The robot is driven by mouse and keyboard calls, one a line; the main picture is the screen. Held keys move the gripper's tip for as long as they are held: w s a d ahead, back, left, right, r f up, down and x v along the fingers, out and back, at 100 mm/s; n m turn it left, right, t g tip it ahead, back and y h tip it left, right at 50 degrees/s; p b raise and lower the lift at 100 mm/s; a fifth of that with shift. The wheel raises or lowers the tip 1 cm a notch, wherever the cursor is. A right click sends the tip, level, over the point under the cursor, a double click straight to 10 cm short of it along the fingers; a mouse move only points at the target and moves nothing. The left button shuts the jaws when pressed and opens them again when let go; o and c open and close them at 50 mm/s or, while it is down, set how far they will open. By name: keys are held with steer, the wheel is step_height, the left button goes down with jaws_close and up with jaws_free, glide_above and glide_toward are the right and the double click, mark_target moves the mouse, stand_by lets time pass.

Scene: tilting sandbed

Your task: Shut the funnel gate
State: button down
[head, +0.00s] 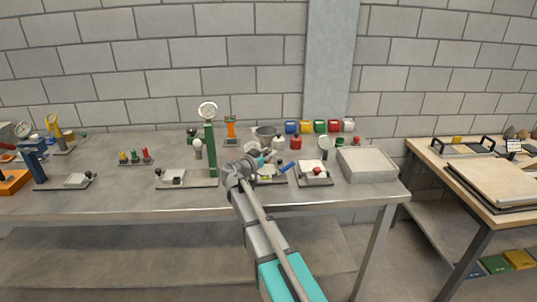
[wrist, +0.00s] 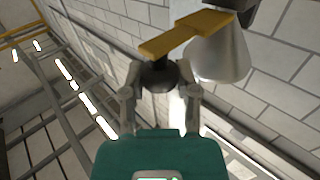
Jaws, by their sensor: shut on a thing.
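In the wrist view my gripper (wrist: 159,78) is shut on a dark round knob (wrist: 158,73), with a finger on each side. A flat yellow gate bar (wrist: 188,35) runs from above the knob toward the upper right. The bar crosses in front of a grey cone-shaped funnel (wrist: 222,57), and a dark part partly hides the top right. How far the gate covers the funnel mouth cannot be told. In the head view my gripper (head: 256,162) is over the middle of the bench and hides most of what it holds. A grey funnel-like bowl (head: 267,131) shows just behind it.
A green post with a dial (head: 210,140) stands close to the left of my arm. A blue-handled thing (head: 286,167) and a small stand with a red knob (head: 315,174) are to the right. A grey tray (head: 367,165) stands at the right end of the bench (head: 120,205).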

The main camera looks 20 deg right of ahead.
steer(key=shift+w+d, duration=0.2)
steer(key=shift+w, duration=0.95)
steer(key=shift+c, duration=1.8)
jaws_free()
steer(key=shift+s, duration=0.1)
steer(key=shift+s+a, duration=0.1)
steer(key=shift+a, duration=0.05)
steer(key=v, duration=1.1)
steer(key=shift+s+a, duration=0.2)
steer(key=shift+a, duration=0.1)
